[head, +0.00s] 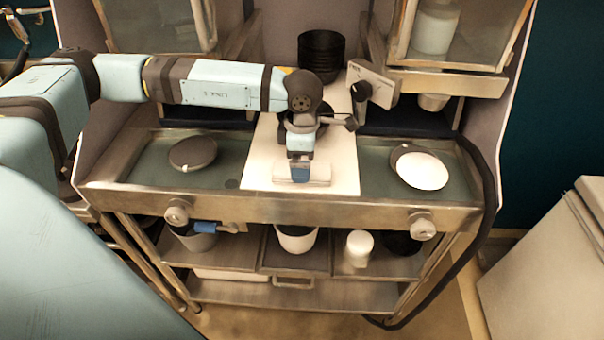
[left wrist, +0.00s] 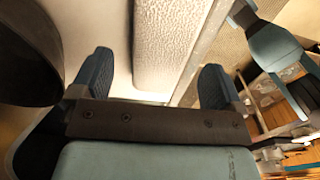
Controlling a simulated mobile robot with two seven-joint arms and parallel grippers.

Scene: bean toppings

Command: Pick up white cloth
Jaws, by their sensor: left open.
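The white cloth (head: 319,175) lies as a small folded pad on the white board (head: 262,150) near the counter's front edge. In the left wrist view the white cloth (left wrist: 178,45) is a textured strip. My left gripper (head: 299,171) points down over the cloth and hides part of it. In the left wrist view my left gripper (left wrist: 157,78) is open, its two blue fingertips apart with the near end of the cloth between them. I cannot tell whether they touch it.
A dark round lid (head: 192,152) lies left of the board, and a white-and-dark round piece (head: 420,170) lies right. Stacked black bowls (head: 321,52) stand behind. Glass-fronted cases (head: 458,30) overhang the back. Cups and a white jar (head: 359,248) stand on the shelf below.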

